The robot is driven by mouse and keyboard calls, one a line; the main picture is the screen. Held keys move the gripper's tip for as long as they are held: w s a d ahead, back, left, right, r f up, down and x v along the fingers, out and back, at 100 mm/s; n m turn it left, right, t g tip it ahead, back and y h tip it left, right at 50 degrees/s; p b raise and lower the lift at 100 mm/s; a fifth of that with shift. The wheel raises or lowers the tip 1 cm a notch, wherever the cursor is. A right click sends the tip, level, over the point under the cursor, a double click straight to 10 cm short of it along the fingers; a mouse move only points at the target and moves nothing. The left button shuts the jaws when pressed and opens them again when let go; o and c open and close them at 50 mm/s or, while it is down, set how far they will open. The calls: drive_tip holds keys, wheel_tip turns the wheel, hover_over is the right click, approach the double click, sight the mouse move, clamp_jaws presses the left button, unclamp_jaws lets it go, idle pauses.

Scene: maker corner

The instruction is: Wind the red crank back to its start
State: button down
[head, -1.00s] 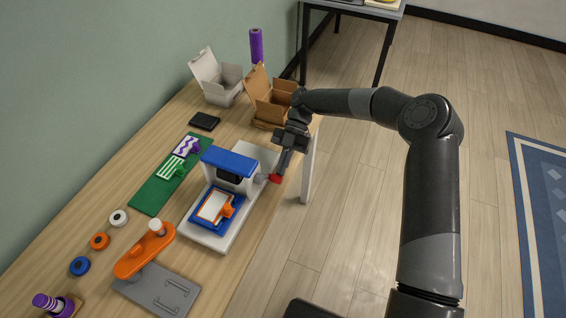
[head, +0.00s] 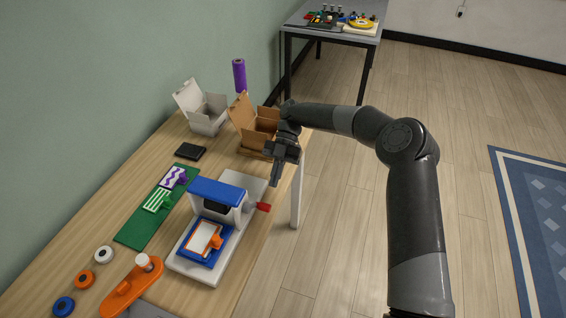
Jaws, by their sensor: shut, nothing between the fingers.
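The red crank (head: 264,207) sticks out from the right side of a white and blue machine (head: 221,191) near the table's right edge. Its red handle points right, over the edge. My gripper (head: 276,181) is shut and empty, pointing down just above and slightly right of the crank's arm, apart from the red handle. A blue tray with an orange-framed white card (head: 203,236) sits on the machine's white base below its head.
An open cardboard box (head: 253,135) and an open grey box (head: 205,112) stand behind. A green mat (head: 139,229) with striped cards lies left. An orange tool (head: 130,288) and several rings are at front left. Open floor lies right of the table.

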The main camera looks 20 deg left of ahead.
drive_tip(key=w, duration=0.8)
drive_tip(key=shift+w, duration=0.35)
